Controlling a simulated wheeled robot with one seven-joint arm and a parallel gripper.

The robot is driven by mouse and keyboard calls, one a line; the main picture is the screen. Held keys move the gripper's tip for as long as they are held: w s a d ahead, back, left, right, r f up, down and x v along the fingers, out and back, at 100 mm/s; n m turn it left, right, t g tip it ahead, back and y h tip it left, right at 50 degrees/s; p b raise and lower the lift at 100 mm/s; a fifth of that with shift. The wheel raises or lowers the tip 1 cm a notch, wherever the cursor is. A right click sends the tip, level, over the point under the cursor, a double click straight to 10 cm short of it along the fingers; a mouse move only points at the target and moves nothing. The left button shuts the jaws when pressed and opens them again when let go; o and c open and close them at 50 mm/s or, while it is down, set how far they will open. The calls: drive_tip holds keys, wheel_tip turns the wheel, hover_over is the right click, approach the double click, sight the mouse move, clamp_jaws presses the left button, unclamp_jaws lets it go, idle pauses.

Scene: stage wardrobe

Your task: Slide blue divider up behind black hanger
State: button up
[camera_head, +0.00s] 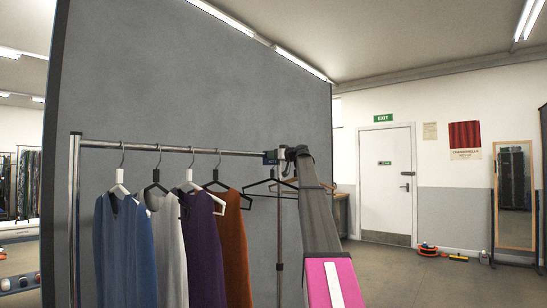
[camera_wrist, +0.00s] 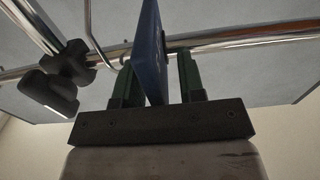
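The blue divider (camera_wrist: 152,50) is a thin upright plate on the rail in the wrist view. My gripper (camera_wrist: 158,78) has its green fingers on either side of it. The divider is close to the left finger, and a gap shows to the right finger, so the gripper is open around it. In the head view my gripper (camera_head: 275,157) is at the right part of the rail and mostly hides the divider. An empty black hanger (camera_head: 259,191) hangs just below and left of the gripper. A metal hanger hook (camera_wrist: 91,32) is left of the divider in the wrist view.
The chrome rail (camera_head: 170,147) carries several garments on black and white hangers to the left, including a rust one (camera_head: 236,245). A brownish empty hanger (camera_head: 288,184) is partly behind my arm. A dark knobbed joint (camera_wrist: 62,66) is at the wrist view's left. A grey panel (camera_head: 225,85) stands behind.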

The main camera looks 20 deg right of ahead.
drive_tip(key=v, duration=1)
drive_tip(key=shift+s+d, duration=0.2)
drive_tip(key=shift+s, duration=0.15)
idle(0.3)
